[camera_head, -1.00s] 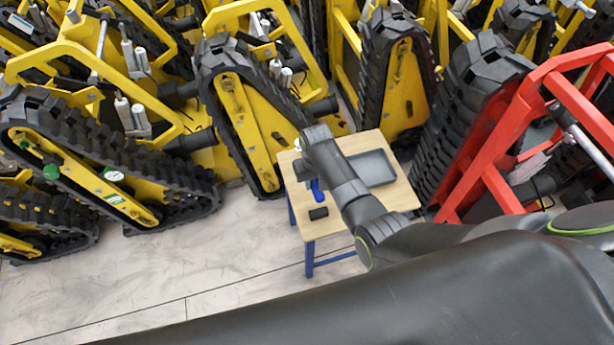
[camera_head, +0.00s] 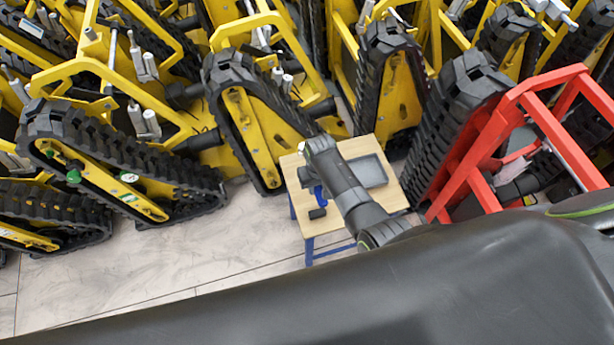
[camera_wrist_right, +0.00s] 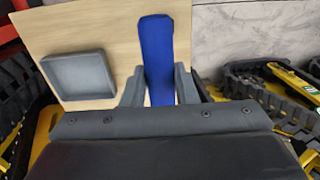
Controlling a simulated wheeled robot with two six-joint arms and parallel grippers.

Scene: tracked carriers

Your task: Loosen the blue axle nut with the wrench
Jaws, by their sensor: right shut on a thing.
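The wrench shows as a long flat blue handle (camera_wrist_right: 157,40) in the right wrist view, over the wooden table top. My right gripper (camera_wrist_right: 159,78) is shut on this handle, with a dark finger on each side. In the head view a small part of the blue handle (camera_head: 319,195) shows beside my right gripper (camera_head: 308,178), low over the table. The wrench's head cannot be made out. I cannot pick out a blue axle nut in either view. My left gripper is not in view.
A red carrier (camera_head: 480,165) stands right. Bare floor (camera_head: 190,255) lies front left.

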